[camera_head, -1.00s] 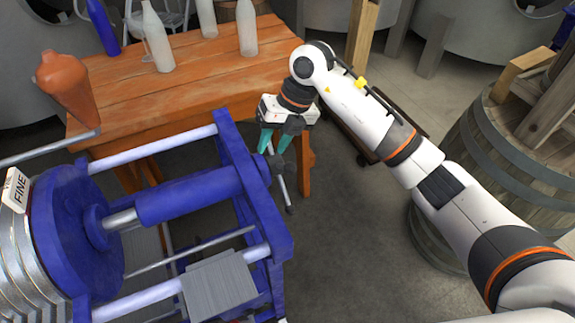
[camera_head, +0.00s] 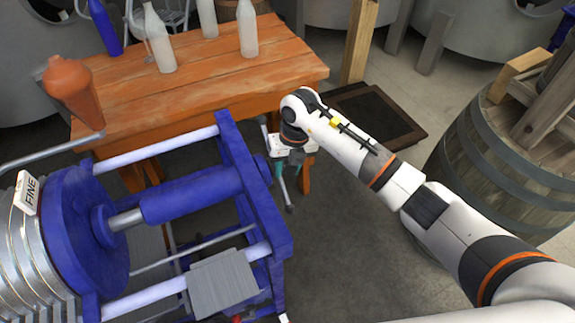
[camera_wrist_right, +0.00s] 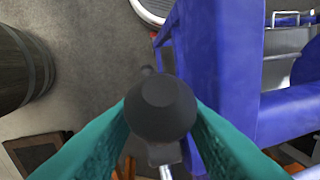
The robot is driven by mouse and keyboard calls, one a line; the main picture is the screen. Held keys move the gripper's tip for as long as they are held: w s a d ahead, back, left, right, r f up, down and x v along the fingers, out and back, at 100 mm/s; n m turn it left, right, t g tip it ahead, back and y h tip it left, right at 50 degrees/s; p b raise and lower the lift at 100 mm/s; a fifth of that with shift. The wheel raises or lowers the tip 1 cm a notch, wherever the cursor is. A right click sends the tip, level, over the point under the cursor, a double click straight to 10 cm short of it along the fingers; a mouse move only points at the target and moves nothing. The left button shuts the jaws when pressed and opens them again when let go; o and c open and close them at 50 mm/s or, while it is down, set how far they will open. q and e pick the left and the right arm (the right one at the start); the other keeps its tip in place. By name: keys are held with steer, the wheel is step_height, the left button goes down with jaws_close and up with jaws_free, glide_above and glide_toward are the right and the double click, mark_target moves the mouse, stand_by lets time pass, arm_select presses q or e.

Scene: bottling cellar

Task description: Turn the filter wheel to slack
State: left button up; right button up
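The filter press has a blue end frame (camera_head: 250,190), and its wheel shows beyond it as a bar with metal spokes (camera_head: 289,196), one up and one down. My right gripper (camera_head: 280,168) is at the wheel's middle. In the right wrist view, the wheel's dark rounded hub (camera_wrist_right: 161,108) lies between the teal fingers of my right gripper (camera_wrist_right: 162,120), with a silver spoke below it. The hub covers the fingertips, so I cannot tell whether they press on it. My left gripper is not in view.
A wooden table (camera_head: 200,75) with white bottles (camera_head: 159,40) and a blue bottle (camera_head: 103,28) stands behind the press. An orange-brown funnel-shaped thing (camera_head: 75,92) stands near its left end. A wooden barrel (camera_head: 490,150) is at the right.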

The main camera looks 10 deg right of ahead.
steer(key=shift+f, duration=0.4)
jaws_close()
steer(key=s+f+t+y+b, duration=0.2)
steer(key=f+t+b, duration=0.4)
steer(key=b, duration=0.7)
steer(key=shift+s+d+f+n+t+b, duration=0.2)
steer(key=shift+s+d+n+t+b, duration=0.1)
steer(key=shift+s+d+b, duration=0.25)
steer(key=shift+a, duration=0.1)
